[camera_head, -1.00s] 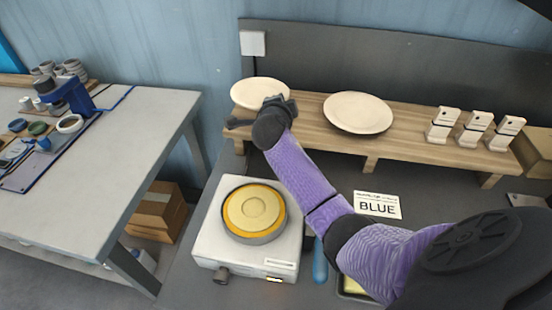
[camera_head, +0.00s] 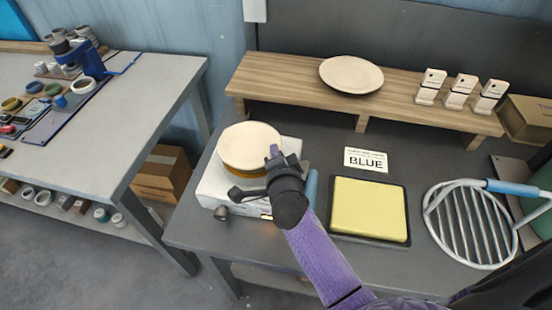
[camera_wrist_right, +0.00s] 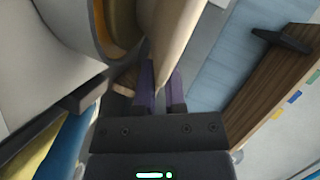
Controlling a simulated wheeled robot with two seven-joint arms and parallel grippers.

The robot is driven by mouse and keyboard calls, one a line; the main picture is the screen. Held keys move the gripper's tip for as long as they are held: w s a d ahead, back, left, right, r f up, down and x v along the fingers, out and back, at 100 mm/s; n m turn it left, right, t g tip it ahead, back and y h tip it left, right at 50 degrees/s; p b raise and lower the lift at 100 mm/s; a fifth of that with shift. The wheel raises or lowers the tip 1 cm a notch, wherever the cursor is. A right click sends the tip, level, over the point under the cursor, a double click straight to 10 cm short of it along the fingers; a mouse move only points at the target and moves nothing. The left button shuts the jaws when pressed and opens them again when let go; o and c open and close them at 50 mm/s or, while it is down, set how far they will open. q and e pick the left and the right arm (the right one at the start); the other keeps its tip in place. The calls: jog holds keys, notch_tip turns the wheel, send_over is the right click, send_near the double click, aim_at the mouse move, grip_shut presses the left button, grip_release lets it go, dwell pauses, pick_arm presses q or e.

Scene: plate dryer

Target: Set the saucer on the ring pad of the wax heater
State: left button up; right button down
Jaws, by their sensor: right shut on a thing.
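The cream saucer (camera_head: 248,143) is in my right gripper (camera_head: 274,160), which is shut on its right edge. The saucer is over the white wax heater (camera_head: 212,190) and covers most of its ring pad from the head camera. A sliver of the orange rim shows under the saucer; I cannot tell whether they touch. In the right wrist view, the saucer (camera_wrist_right: 178,35) stands between the purple fingers (camera_wrist_right: 160,95), with the orange rim (camera_wrist_right: 102,22) beside it, seemingly separated by a gap. My left gripper is not in view.
A second cream plate (camera_head: 351,74) and several white blocks (camera_head: 461,88) stand on the wooden shelf (camera_head: 300,85). Right of the heater are a BLUE card (camera_head: 366,160), a yellow slab in a dark tray (camera_head: 368,208) and a wire rack (camera_head: 470,222). A gap separates the left table (camera_head: 120,120).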

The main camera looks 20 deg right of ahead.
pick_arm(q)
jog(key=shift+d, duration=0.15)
pick_arm(e)
jog(key=shift+f, duration=0.15)
jog(key=c, duration=0.7)
grip_release()
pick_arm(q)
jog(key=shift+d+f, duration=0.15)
